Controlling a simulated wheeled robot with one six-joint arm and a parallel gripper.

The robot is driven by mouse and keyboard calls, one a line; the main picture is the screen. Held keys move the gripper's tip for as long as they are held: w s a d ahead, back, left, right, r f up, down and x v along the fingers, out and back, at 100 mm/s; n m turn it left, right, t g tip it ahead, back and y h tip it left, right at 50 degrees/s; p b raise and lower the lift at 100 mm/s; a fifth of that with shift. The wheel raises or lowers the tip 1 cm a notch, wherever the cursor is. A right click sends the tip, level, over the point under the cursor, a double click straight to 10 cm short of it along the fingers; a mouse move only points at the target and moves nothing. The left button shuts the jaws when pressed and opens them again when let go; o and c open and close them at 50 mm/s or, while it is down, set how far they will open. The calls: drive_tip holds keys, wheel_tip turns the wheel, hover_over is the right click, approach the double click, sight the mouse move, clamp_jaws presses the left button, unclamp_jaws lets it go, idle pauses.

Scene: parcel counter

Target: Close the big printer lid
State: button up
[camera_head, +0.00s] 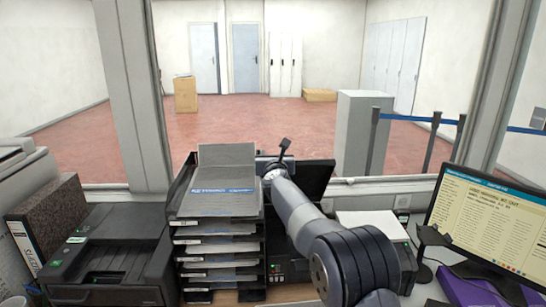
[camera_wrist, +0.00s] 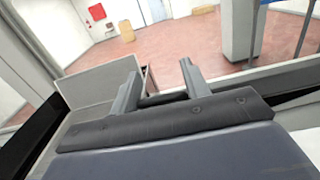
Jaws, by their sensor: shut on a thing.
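The big printer stands behind and beside the paper tray stack, and its front with small red and green lights (camera_head: 277,267) shows between the stack and my arm. Its black lid (camera_head: 318,177) is raised, with its right part visible beyond my arm. My gripper (camera_head: 270,163) is at the lid's upper edge, partly hidden by the stack and my arm. In the wrist view my two fingers (camera_wrist: 160,88) are shut on a dark edge (camera_wrist: 160,99), which looks like the lid's. Most of the printer body is hidden.
The paper tray stack (camera_head: 218,250) stands just left of my arm. A smaller black printer (camera_head: 108,250) and a binder (camera_head: 45,232) are at the left. A monitor (camera_head: 485,225) is at the right, and a window frame runs behind the counter.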

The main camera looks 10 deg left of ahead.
drive_tip(key=shift+d+r, duration=0.1)
drive_tip(key=shift+r, duration=0.3)
drive_tip(key=o, duration=1.2)
drive_tip(key=shift+s+d, duration=0.1)
drive_tip(key=shift+s, duration=0.1)
drive_tip(key=shift+o, duration=0.2)
drive_tip(key=shift+w+f, duration=0.1)
drive_tip(key=shift+f, duration=0.05)
wheel_tip(320, 180, up, 10)
drive_tip(key=p, duration=0.7)
drive_tip(key=shift+c, duration=0.2)
